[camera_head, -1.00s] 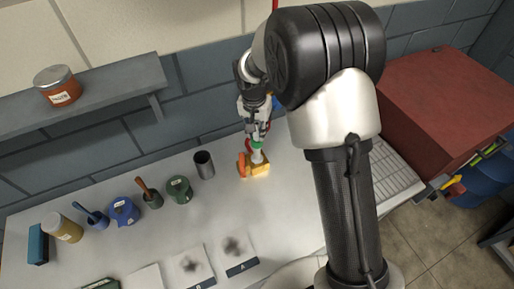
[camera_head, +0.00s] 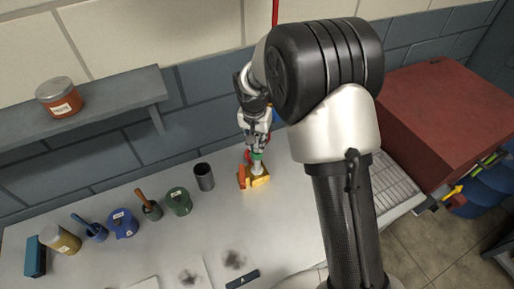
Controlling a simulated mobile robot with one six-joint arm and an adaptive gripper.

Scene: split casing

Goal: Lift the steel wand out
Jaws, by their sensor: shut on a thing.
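The small split casing (camera_head: 262,182) stands on the light bench, with a yellow part and an orange part (camera_head: 242,177) side by side. A pale, steel-looking stem, which I take for the steel wand (camera_head: 257,168), rises from it with a green band at its upper end. My gripper (camera_head: 257,150) points down over the casing and is shut on the wand's top around the green band. The lower end of the wand is hidden in the casing. The fingertips are small in this view, and the exact contact is hard to make out.
A dark metal cup (camera_head: 204,177) stands just left of the casing. Farther left are a green pot (camera_head: 179,202), a blue pot (camera_head: 122,223) and an amber jar (camera_head: 60,240). A shelf (camera_head: 110,102) juts from the wall. A red box (camera_head: 440,110) stands right.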

